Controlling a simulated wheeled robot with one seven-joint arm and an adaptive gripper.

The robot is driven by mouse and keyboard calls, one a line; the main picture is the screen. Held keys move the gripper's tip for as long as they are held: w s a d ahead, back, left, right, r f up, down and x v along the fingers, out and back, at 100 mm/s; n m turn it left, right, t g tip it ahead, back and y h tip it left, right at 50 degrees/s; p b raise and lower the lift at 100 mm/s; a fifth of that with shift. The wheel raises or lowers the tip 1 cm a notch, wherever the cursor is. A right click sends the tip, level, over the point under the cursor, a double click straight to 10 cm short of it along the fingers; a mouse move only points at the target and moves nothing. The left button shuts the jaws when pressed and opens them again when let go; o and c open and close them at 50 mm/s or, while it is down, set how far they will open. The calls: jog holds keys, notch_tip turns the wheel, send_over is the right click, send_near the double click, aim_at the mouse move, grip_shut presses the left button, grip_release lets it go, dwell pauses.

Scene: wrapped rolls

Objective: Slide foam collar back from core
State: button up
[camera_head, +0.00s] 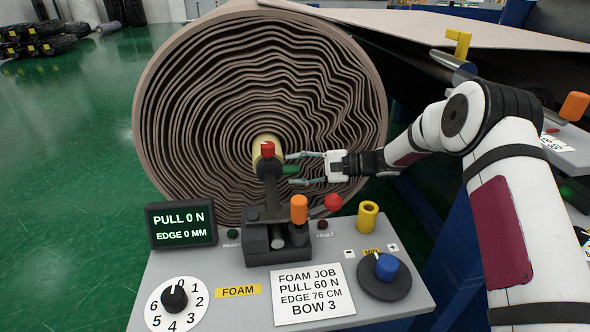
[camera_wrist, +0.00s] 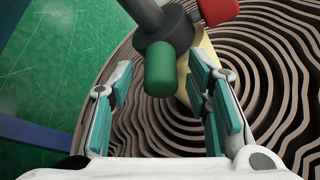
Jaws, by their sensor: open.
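A large brown foam roll (camera_head: 200,130) stands end-on with a pale yellow core (camera_head: 262,141) at its centre. A dark fitting that looks like the collar (camera_wrist: 165,38) sits at the core's end on a dark upright arm (camera_head: 271,190). It carries a red knob (camera_head: 267,148) and a green handle (camera_head: 291,169); the handle also shows in the wrist view (camera_wrist: 160,70). My gripper (camera_head: 290,170) reaches in from the right, open. In the wrist view its fingers lie on either side of the green handle with gaps. The contact between collar and core is partly hidden.
A grey console (camera_head: 250,310) stands in front, with a display (camera_head: 181,226) reading PULL 0 N and EDGE 0 MM.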

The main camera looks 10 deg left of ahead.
jog(key=shift+a+f, duration=0.1)
jog(key=shift+a, duration=0.4)
grip_shut()
jog(key=s+d+p, duration=0.2)
jog(key=s+p, duration=0.2)
jog(key=s, duration=0.3)
jog(key=shift+d, duration=0.1)
grip_release()
